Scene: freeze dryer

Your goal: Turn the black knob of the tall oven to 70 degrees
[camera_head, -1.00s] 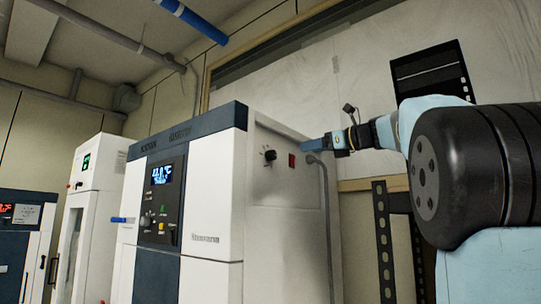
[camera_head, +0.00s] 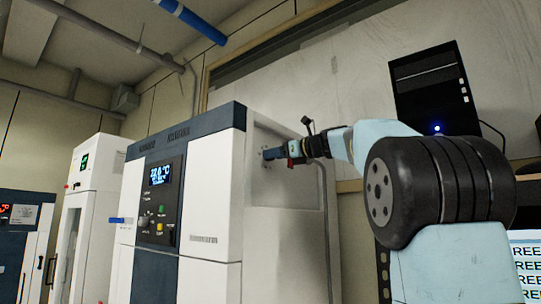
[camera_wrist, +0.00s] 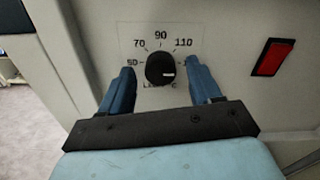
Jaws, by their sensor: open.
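The tall oven (camera_head: 284,235) is a white cabinet with a dark blue front. Its round black knob (camera_wrist: 160,68) shows in the wrist view on a side panel, with a dial marked 50, 70, 90 and 110 around its top. A small white mark on the knob sits on its lower right, away from the 70. My gripper (camera_wrist: 160,74) is open, with one blue finger on each side of the knob. Gaps show between fingers and knob. In the head view my gripper (camera_head: 272,153) is at the oven's side panel and hides the knob.
A red switch (camera_wrist: 269,58) is on the panel right of the knob. A grey conduit (camera_head: 324,210) runs down the oven's side. A control panel (camera_head: 161,202) is on its front. Another white cabinet (camera_head: 93,210) stands further left.

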